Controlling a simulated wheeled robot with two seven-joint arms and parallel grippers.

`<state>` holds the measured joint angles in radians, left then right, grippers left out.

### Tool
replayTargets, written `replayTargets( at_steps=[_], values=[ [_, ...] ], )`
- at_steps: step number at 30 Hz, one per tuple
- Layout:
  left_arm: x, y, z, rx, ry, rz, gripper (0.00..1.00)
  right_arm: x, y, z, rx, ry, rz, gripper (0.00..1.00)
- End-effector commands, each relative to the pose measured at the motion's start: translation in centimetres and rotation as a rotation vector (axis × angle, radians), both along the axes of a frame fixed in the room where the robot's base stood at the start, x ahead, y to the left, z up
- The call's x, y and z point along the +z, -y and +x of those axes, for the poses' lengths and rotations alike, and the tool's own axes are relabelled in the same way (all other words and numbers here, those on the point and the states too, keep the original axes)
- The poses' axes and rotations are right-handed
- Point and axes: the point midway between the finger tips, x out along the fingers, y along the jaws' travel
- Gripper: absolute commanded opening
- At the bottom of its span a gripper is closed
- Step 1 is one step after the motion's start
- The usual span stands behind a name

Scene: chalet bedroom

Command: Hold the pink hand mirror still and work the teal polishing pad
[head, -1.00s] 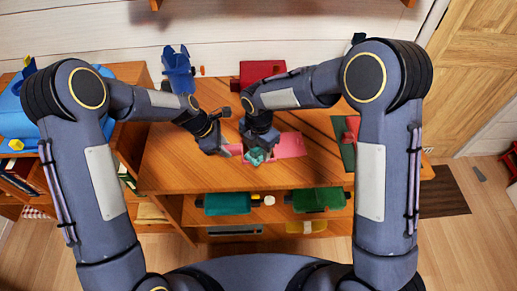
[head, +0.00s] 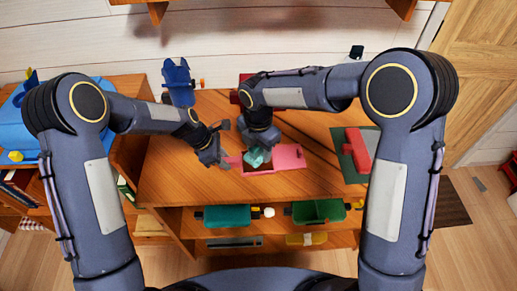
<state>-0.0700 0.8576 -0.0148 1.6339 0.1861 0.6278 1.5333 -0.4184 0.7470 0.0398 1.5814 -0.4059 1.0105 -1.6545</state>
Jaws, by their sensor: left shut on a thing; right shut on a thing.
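The pink hand mirror (head: 290,158) lies on the wooden tabletop, its broad part to the right and its handle to the left. My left gripper (head: 222,162) is shut on the handle end at the mirror's left. My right gripper (head: 258,150) is shut on the teal polishing pad (head: 257,158), from above. The pad is over the left part of the mirror's broad part; whether it touches the surface I cannot tell. My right gripper hides part of the mirror's back edge.
A blue object (head: 178,80) stands at the table's back left. A red item (head: 357,150) lies on a dark green mat (head: 345,165) at the right. A red box at the back is mostly behind my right arm. Teal (head: 228,216) and green (head: 318,210) bins sit below the front edge.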

Motion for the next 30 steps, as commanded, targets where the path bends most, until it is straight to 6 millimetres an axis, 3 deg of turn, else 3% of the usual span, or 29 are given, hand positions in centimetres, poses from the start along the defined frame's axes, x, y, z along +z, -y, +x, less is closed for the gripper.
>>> replayTargets(
  at_steps=[5, 6, 11, 22, 30],
  values=[
    [0.0, 0.0, 0.0, 0.0, 0.0, 0.0, 0.05, 0.0, 0.0, 0.0, 0.0, 0.0, 0.0, 0.25],
    [0.0, 0.0, 0.0, 0.0, 0.0, 0.0, 0.29, 0.0, 0.0, 0.0, 0.0, 0.0, 0.0, 0.25],
    [0.0, 0.0, 0.0, 0.0, 0.0, 0.0, 0.5, 0.0, 0.0, 0.0, 0.0, 0.0, 0.0, 0.25],
    [0.6, -0.3, 0.0, 0.0, 0.001, 0.0, 0.51, 0.0, 0.0, 0.0, 0.0, 0.0, 0.0, 0.25],
    [5.2, -2.5, 0.0, 0.003, 0.005, 0.0, 0.51, 0.0, 0.0, 0.0, 0.0, 0.0, 0.0, 0.25]
  ],
)
